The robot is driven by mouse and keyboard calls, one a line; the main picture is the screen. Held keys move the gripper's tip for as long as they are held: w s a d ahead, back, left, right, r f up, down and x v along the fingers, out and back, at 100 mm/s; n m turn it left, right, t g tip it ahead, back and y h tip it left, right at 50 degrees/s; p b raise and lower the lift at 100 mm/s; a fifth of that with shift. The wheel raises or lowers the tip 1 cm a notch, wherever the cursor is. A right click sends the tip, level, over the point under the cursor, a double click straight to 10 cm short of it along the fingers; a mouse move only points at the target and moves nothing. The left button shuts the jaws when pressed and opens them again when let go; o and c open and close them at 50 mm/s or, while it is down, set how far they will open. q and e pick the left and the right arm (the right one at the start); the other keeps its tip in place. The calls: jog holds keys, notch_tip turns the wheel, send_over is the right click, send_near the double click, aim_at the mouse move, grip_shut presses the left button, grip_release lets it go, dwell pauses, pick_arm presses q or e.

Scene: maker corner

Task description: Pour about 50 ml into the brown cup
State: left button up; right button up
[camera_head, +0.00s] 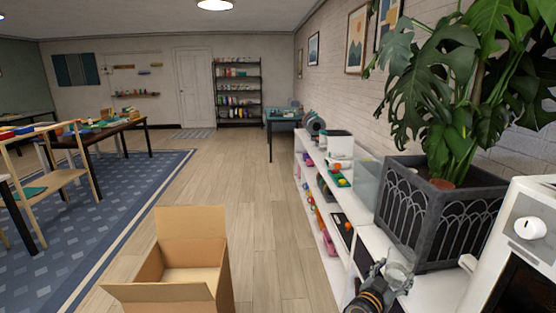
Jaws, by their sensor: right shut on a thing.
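My right gripper (383,282) is at the bottom right, over the white shelf top. It is shut on a clear glass vessel (402,264), which stands out faintly against the dark planter. I cannot tell whether there is liquid in it. I cannot make out a brown cup for certain in this view. A small reddish-brown rounded thing (443,183) shows inside the planter, but I cannot tell what it is. My left gripper is not in view.
A dark planter (424,236) with a big leafy plant (440,85) stands just beyond my right gripper. A white appliance (527,225) is at the right edge. The low white shelf (327,225) runs ahead. An open cardboard box (188,298) sits on the floor; wooden floor beyond is clear.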

jog(key=s+a+r+n+t+y+p, duration=0.1)
jog(key=s+a+n+t+y+p, duration=0.1)
jog(key=s+a+n+t+y, duration=0.1)
jog(key=s+a+r+n+t+y+p, duration=0.1)
jog(key=s+a+n+t+y+p, duration=0.1)
jog(key=s+a+n+y, duration=0.4)
jog(key=s+a+t+y, duration=0.1)
jog(key=a+y, duration=0.3)
jog(key=a, duration=0.2)
jog(key=shift+s+a+n, duration=0.15)
jog(key=shift+s+n, duration=0.05)
jog(key=shift+n, duration=0.1)
jog(key=shift+f, duration=0.1)
